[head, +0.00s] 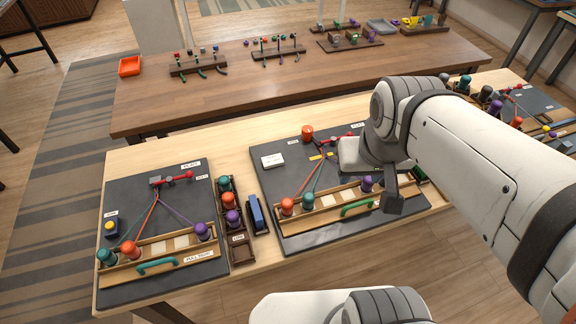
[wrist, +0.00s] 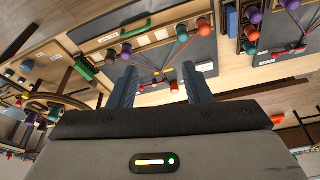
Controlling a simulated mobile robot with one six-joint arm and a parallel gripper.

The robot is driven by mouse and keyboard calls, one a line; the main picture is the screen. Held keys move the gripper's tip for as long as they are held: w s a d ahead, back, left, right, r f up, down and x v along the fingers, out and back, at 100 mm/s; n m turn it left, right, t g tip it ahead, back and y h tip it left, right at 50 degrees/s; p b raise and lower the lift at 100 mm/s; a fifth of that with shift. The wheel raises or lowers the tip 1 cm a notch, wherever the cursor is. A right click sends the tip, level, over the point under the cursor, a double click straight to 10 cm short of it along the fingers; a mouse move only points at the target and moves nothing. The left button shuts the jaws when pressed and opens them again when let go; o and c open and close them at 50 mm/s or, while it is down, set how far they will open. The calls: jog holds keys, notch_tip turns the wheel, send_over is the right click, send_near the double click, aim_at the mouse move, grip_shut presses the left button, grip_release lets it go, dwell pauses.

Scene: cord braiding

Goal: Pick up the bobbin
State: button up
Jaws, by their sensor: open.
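Several bobbins are in view, and the frames do not single one out. In the head view an orange-red bobbin (head: 307,133) sits at the back of the middle dark board (head: 300,235). An orange-red object (wrist: 173,87), apparently a bobbin, shows between the fingers, nearer the right one. My arm hides part of the middle board in the head view.
A left board (head: 140,205) carries teal, orange and purple bobbins with cords. A wooden rack (head: 241,250) of bobbins and a blue block (head: 256,213) stand between the boards. A brown table (head: 250,85) with small racks and a red tray (head: 130,66) lies behind.

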jog(key=shift+o, duration=1.2)
jog(key=w+a+f+m+g+b, duration=0.2)
jog(key=w+a+f+m+b, duration=0.1)
jog(key=w+a+f, duration=0.3)
notch_tip(320, 180, down, 5)
jog(key=shift+w+a+r+b, duration=0.15)
jog(key=shift+w+a+b, duration=0.05)
jog(key=shift+w+b, duration=0.8)
jog(key=m+g+b, duration=0.1)
jog(key=m+b, duration=0.2)
send_over(287, 201)
jog(key=s, duration=0.1)
jog(key=f, duration=1)
jog(key=shift+d+f, duration=0.15)
jog(key=shift+d, duration=0.05)
notch_tip(287, 201, down, 2)
jog(key=shift+a+f+p, duration=0.1)
jog(key=shift+f+p, duration=0.15)
jog(key=shift+p, duration=0.05)
jog(key=shift+w+a+f+p, duration=0.15)
jog(key=shift+w+f, duration=0.1)
jog(key=shift+f, duration=1.15)
jog(key=shift+w+d+f+p, duration=0.1)
jog(key=shift+w+f+p, duration=0.1)
jog(key=shift+f, duration=1.15)
jog(key=c, duration=1.1)
jog(key=shift+r, duration=0.1)
